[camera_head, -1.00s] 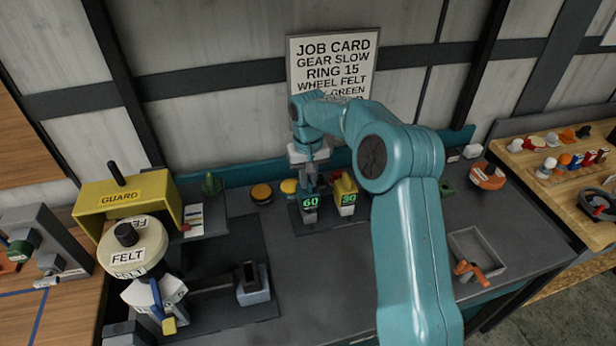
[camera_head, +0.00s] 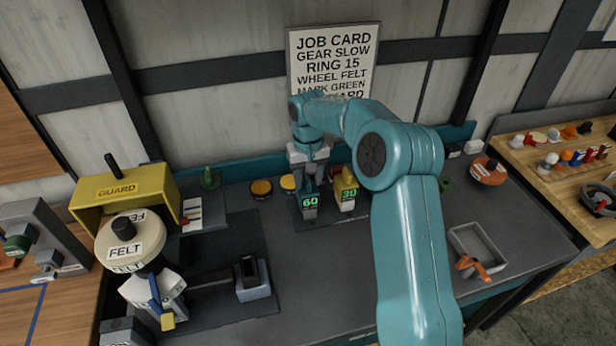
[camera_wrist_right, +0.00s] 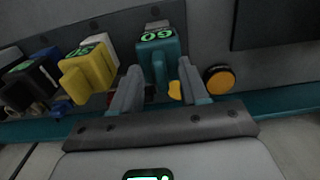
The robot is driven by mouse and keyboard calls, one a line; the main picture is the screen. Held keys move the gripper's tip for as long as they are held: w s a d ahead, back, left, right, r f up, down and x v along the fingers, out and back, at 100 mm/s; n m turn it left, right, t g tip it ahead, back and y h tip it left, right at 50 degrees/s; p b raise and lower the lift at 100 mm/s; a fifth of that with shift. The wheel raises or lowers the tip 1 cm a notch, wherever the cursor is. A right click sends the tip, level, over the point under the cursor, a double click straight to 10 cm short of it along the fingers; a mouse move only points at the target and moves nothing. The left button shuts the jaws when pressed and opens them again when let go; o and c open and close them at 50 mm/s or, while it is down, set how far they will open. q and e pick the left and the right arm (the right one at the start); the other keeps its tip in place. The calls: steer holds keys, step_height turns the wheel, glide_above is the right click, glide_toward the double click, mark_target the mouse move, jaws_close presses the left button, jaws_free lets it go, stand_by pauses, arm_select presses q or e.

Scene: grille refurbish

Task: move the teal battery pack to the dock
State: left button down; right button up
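The teal battery pack (camera_head: 310,204) with a green "60" display is on the dark mat at the back of the bench, left of a yellow pack (camera_head: 345,190) marked "30". My right gripper (camera_head: 308,183) points down over the teal pack and hides its upper part. I cannot identify the dock with certainty. My left gripper is out of view.
A felt wheel (camera_head: 123,240) with a yellow guard (camera_head: 120,190) and a slotted grey block (camera_head: 252,283) take up the left. A grey tray (camera_head: 478,240) lies to the right. The front middle of the bench is clear.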

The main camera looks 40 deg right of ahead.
steer(key=shift+r, duration=0.2)
step_height(320, 180, up, 16)
steer(key=p, duration=0.1)
stand_by(0.8)
steer(key=shift+s, duration=0.15)
